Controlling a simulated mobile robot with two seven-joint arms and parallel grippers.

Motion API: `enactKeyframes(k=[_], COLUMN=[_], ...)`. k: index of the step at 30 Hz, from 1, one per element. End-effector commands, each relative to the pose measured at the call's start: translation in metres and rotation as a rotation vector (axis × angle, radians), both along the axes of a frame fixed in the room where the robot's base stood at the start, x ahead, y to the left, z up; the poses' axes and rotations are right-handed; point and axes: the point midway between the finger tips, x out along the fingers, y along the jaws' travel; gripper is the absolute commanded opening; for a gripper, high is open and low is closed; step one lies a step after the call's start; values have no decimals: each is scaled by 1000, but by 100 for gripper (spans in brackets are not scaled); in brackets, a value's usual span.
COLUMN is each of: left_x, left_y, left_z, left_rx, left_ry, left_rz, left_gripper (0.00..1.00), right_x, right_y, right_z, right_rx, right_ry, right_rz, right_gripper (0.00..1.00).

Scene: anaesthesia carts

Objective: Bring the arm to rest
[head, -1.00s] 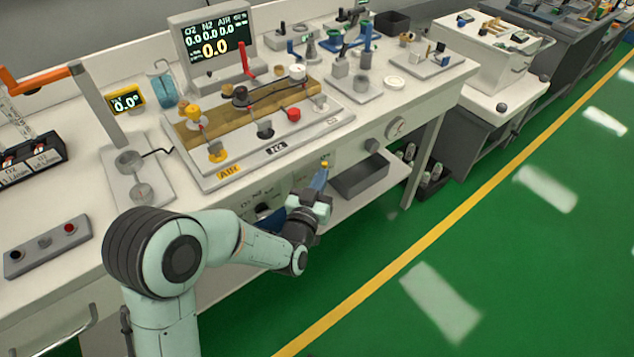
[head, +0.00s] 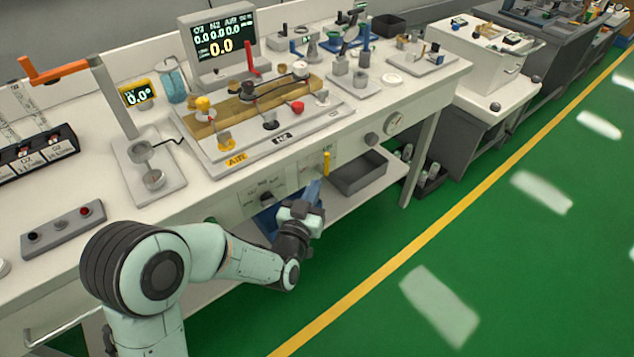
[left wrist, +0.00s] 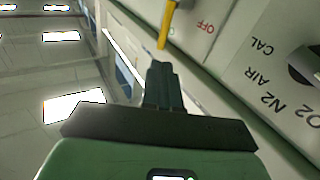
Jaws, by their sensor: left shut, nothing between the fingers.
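My left arm comes in from the lower left of the head view, bent at the elbow. My left gripper (head: 313,190) is in front of the cart's front panel, just below and left of a yellow lever (head: 326,163). In the left wrist view the dark fingers (left wrist: 164,82) are together with nothing between them. The yellow lever (left wrist: 167,24) shows just beyond their tips, apart from them, beside a red OFF label. My right gripper is not in view.
The front panel has a selector knob marked CAL, AIR, N2 and O2 (head: 270,197), and a round gauge (head: 394,123). A grey open bin (head: 358,174) is on the lower shelf. The worktop (head: 200,190) holds a display and valve board. Green floor (head: 480,240) lies clear at right.

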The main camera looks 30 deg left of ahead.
Motion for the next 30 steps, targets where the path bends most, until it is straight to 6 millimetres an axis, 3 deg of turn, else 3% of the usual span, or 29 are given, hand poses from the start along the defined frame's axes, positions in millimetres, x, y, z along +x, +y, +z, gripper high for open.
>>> enactKeyframes(k=[3,9,22,26,29,30], left_x=[-28,-58,-68,-64,-66,-70], left_y=[-5,-11,-14,-17,-22,-24], left_z=[1,0,-5,-46,-110,-141], left_rx=[0,0,-3,-31,-84,-115], left_ry=[2,1,14,132,312,398], left_rz=[0,0,-1,-19,-40,-46], left_gripper=[0,0,0,0,0,0], right_x=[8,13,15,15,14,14], right_y=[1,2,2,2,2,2], right_z=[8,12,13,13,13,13], right_rx=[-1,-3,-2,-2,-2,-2], right_ry=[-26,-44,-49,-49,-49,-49], right_rz=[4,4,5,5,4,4], right_gripper=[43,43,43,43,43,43])
